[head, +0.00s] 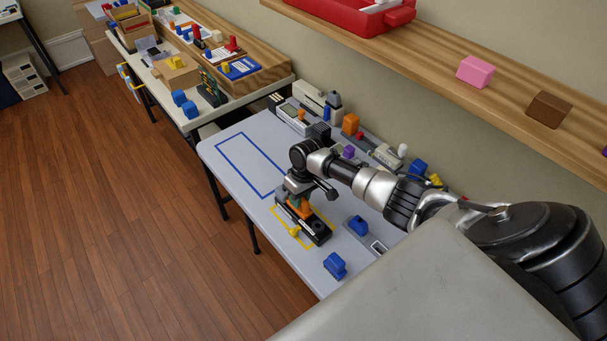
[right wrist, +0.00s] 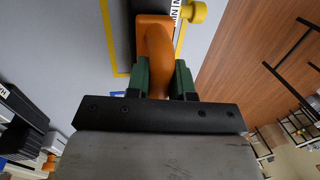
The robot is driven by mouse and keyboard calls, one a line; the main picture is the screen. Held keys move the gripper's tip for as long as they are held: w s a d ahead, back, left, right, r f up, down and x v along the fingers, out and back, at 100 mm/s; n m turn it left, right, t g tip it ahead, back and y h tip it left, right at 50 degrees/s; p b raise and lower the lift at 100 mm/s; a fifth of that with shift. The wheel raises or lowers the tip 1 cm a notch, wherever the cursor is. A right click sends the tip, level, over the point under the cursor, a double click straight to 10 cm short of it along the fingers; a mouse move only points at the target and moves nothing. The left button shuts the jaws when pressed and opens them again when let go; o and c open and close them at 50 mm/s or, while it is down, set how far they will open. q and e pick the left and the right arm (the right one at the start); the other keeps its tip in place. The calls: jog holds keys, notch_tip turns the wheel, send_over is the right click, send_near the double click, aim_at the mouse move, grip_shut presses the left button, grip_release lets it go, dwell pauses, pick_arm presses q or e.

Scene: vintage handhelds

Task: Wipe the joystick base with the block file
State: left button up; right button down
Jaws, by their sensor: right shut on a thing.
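The joystick base (head: 319,234) is a long black unit with a white-lettered strip and a yellow knob. It lies inside a yellow outlined rectangle on the grey table; the right wrist view shows part of it (right wrist: 144,10). My right gripper (head: 299,199) is above it, its green-padded fingers (right wrist: 160,78) shut on an orange piece (right wrist: 155,48), which I take as the block file. The orange piece (head: 303,211) is over the base; I cannot tell whether they touch. The gripper and the piece hide part of the base. My left gripper is not in view.
A blue outlined rectangle (head: 246,164) on the table is empty. Several devices and an orange block (head: 351,124) line the back edge. A wooden shelf (head: 490,75) runs along the wall above.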

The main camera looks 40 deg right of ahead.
jog(key=shift+f, duration=0.1)
jog(key=w+b, duration=0.2)
jog(key=w, duration=0.1)
jog(key=shift+f+b, duration=0.15)
jog(key=shift+b, duration=0.25)
jog(key=shift+w+a+b, duration=0.1)
jog(key=shift+w+b, duration=0.2)
jog(key=shift+w+r, duration=0.2)
jog(key=shift+w, duration=0.1)
jog(key=shift+r, duration=0.15)
notch_tip(320, 180, up, 10)
jog(key=p, duration=0.9)
jog(key=shift+p, duration=0.35)
jog(key=shift+f, duration=0.2)
